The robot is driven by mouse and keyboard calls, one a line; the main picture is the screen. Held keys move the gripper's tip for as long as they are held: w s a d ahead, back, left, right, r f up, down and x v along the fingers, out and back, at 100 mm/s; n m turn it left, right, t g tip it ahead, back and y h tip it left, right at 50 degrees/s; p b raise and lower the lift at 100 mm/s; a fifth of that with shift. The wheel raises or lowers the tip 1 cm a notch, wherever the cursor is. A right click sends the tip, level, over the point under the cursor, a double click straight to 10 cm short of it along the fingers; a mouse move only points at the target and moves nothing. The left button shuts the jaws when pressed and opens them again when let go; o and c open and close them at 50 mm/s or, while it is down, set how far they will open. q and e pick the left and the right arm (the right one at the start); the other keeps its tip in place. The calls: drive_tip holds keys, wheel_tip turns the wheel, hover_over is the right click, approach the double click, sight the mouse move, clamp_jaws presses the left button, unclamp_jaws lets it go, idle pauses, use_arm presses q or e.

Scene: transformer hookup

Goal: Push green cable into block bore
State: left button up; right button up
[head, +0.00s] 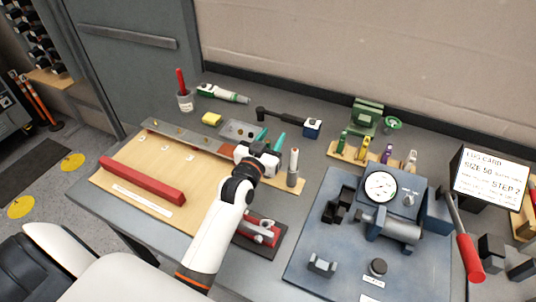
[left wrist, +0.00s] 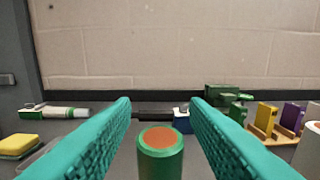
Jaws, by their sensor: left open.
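The green cable (left wrist: 160,155) stands upright in the left wrist view, its round copper end facing up. My left gripper (head: 270,141) is open, and its two teal fingers also show in the left wrist view (left wrist: 160,112). The cable end lies between and below the fingertips, with a gap on each side. In the head view the cable is hidden behind the gripper. I cannot tell for certain which part is the block, and no bore is visible. My right gripper is not in view.
A red clamp tool (head: 262,228) lies near my forearm. A wooden rack (head: 375,158) holds coloured lugs. A blue press plate (head: 330,265) with a gauge fills the right. A red bar (head: 140,180) lies left.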

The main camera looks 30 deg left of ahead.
use_arm(q)
drive_tip(key=shift+s, duration=0.15)
drive_tip(key=shift+c, duration=0.2)
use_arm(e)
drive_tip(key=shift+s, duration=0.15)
use_arm(q)
clamp_jaws()
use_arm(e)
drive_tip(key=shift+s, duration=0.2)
